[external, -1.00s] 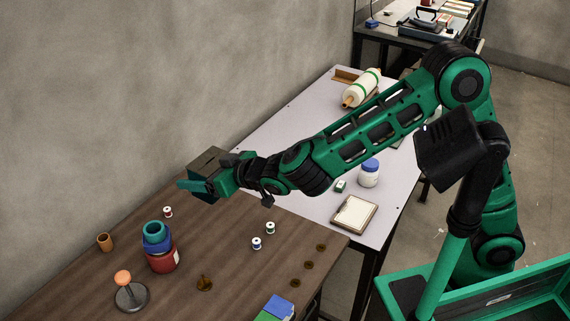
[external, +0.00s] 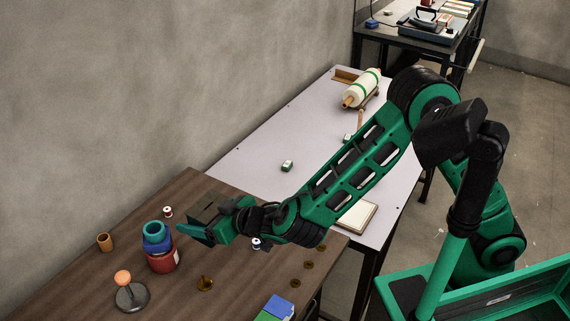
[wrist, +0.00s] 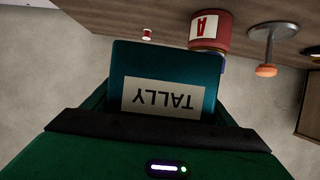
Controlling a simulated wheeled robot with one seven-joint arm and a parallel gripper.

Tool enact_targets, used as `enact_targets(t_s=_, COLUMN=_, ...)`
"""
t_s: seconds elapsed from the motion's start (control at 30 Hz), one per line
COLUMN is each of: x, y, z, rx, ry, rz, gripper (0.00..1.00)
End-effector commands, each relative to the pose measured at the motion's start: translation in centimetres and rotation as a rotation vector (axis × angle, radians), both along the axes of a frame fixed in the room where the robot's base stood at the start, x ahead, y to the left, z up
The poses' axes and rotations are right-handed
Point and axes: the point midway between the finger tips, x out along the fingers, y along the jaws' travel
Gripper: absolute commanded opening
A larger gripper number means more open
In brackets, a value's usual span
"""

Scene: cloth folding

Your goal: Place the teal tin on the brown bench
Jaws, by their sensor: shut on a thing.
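My gripper (external: 205,232) is shut on the teal tin and holds it over the brown bench (external: 235,292). In the external view only the tin's dark, slotted top (external: 207,207) shows well; the green fingers hide much of its side. In the wrist view the teal tin (wrist: 165,60) fills the middle, with a pale TALLY label that reads upside down. I cannot tell whether the tin's underside touches the bench.
A red jar (external: 162,259) with blue and teal rings stacked above stands just left of my gripper. A red spool (external: 168,212), brown cup (external: 104,242), orange-knobbed stand (external: 130,292) and brass piece (external: 205,284) are near. A grey-white table (external: 260,150) adjoins behind.

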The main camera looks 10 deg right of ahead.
Motion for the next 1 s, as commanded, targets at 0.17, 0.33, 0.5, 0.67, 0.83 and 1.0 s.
enact_targets(t_s=0.17, x=1.0, y=-0.3, z=-0.5, rx=-0.001, ry=-0.001, rz=-0.003, gripper=0.47)
enact_targets(t_s=0.33, x=3.9, y=-1.2, z=-2.4, rx=-0.003, ry=0.0, rz=-0.005, gripper=0.47)
enact_targets(t_s=0.5, x=7.2, y=-2.1, z=-4.4, rx=-0.001, ry=0.0, rz=-0.005, gripper=0.47)
enact_targets(t_s=0.67, x=9.8, y=-2.8, z=-6.0, rx=-0.001, ry=0.001, rz=-0.003, gripper=0.47)
enact_targets(t_s=0.83, x=11.2, y=-3.2, z=-6.8, rx=0.0, ry=-0.001, rz=-0.002, gripper=0.47)
enact_targets(t_s=1.0, x=11.3, y=-3.2, z=-7.8, rx=-0.001, ry=-0.001, rz=0.001, gripper=0.47)
